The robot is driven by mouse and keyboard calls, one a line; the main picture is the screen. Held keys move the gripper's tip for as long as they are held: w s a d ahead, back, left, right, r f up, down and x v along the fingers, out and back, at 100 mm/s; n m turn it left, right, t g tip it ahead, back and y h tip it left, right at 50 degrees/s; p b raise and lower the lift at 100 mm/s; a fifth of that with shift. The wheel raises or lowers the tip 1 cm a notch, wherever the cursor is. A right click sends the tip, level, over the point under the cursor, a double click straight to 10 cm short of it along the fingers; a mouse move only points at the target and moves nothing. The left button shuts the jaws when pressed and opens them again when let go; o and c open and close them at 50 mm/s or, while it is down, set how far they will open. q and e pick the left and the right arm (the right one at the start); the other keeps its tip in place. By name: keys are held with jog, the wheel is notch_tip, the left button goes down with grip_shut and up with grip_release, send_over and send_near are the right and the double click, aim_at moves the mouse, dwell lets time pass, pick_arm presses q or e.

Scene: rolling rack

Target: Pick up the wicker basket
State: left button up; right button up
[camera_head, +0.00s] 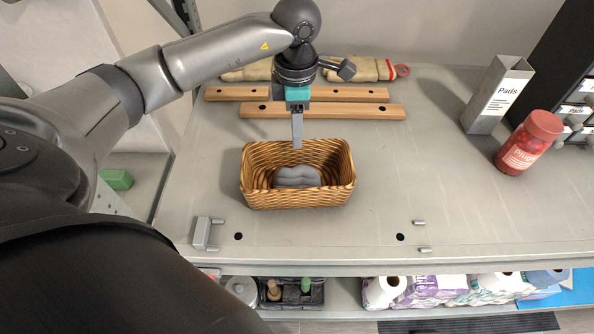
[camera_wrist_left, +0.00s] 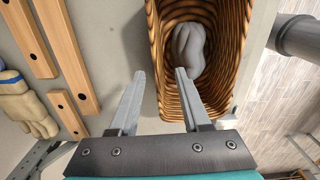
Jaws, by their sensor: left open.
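The wicker basket (camera_head: 297,196) stands upright on the grey table, with a grey lumpy object (camera_head: 298,177) lying inside. My left gripper (camera_head: 297,147) points down at the middle of the basket's far rim. In the left wrist view the basket (camera_wrist_left: 238,35) fills the upper middle, with the grey object (camera_wrist_left: 188,50) in it. There my left gripper (camera_wrist_left: 160,74) is open and empty. One finger appears on the outer side of the basket wall and the other over its inside. I cannot tell whether they touch the wall. My right gripper is not in view.
A small grey bracket (camera_head: 203,233) is front left. The table right of the basket is mostly clear.

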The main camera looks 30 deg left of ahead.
pick_arm(q)
jog(key=shift+w+a+f+p, duration=0.1)
jog(key=shift+f+p, duration=0.15)
jog(key=shift+f, duration=1.15)
jog(key=shift+a+f+p, duration=0.1)
jog(key=shift+f+p, duration=0.15)
jog(key=shift+f, duration=1.1)
jog(key=shift+c, duration=0.4)
grip_shut()
